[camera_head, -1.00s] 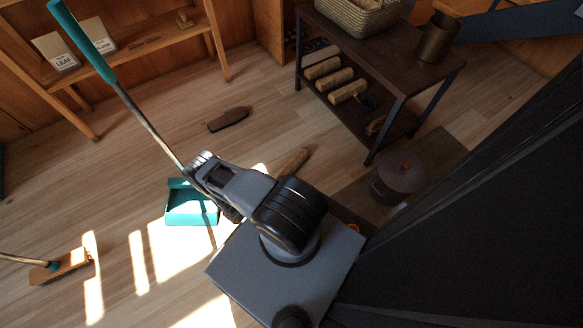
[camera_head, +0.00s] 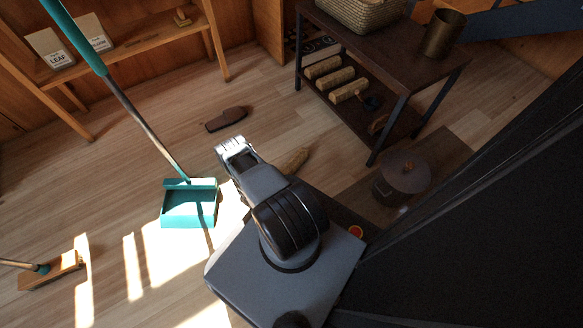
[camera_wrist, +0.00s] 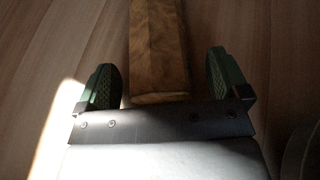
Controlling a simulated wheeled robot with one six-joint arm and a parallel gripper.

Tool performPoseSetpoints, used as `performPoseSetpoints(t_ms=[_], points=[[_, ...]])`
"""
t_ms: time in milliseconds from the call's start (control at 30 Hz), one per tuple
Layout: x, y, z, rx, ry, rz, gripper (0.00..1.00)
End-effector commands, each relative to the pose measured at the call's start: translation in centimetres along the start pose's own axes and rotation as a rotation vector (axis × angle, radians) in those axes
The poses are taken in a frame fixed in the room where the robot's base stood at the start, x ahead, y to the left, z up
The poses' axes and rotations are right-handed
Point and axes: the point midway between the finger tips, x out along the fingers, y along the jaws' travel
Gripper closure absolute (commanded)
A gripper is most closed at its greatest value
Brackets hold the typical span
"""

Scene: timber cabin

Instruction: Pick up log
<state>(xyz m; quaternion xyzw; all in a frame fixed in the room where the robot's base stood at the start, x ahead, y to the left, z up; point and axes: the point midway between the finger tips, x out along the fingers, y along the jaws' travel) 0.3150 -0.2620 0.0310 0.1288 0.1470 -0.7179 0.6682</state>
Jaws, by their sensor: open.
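A short brown log (camera_head: 295,160) lies on the wood floor, partly hidden behind my arm in the head view. In the wrist view the log (camera_wrist: 158,45) runs up the picture from between my fingers, its near end close to the gripper body. My gripper (camera_wrist: 162,80) is open, with one green padded finger on each side of the log and a gap on both sides. I cannot tell how high the fingers are above the floor. In the head view the fingertips of my gripper are hidden behind the arm.
A teal dustpan (camera_head: 190,205) with a long handle stands left of my arm. A dark brown shoe-like object (camera_head: 226,119) lies beyond it. A dark shelf table (camera_head: 385,75) holds more logs (camera_head: 322,67) on its lower shelf. A lidded pot (camera_head: 402,178) is at right. A broom head (camera_head: 52,271) is at lower left.

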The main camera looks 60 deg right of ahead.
Motion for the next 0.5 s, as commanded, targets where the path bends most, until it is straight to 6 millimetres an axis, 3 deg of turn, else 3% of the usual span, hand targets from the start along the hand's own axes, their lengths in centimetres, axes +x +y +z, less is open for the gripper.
performPoseSetpoints(t_ms=[267,500], points=[[0.17,0.03,0.05,0.0,0.0,0.001,0.07],[0.16,0.02,0.04,0.0,0.0,0.0,0.3]])
